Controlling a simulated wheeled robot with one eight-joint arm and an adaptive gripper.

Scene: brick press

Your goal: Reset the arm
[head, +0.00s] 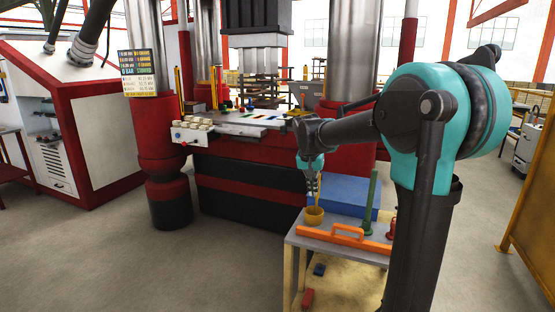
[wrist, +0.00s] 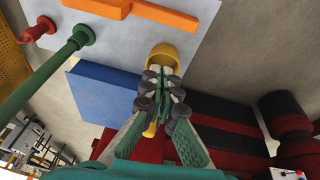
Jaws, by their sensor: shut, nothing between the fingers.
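My arm reaches left across the head view, over a small side table (head: 297,242). My gripper (head: 315,198) points down just above a yellow cup (head: 314,216) near the table's edge. In the wrist view my gripper (wrist: 165,78) has its fingers together with nothing held between them. The cup (wrist: 164,55) shows just past the fingertips there, its opening partly hidden by them. A thin yellow piece (wrist: 150,129) shows between the finger links in the wrist view; I cannot tell whether it stands in the cup.
On the table are an orange handled tool (head: 345,240), a green rod on a round base (head: 372,200), a red piece (head: 391,228) and a blue box (head: 342,190). The red and black press (head: 245,190) stands behind. Open floor (head: 110,260) lies at left.

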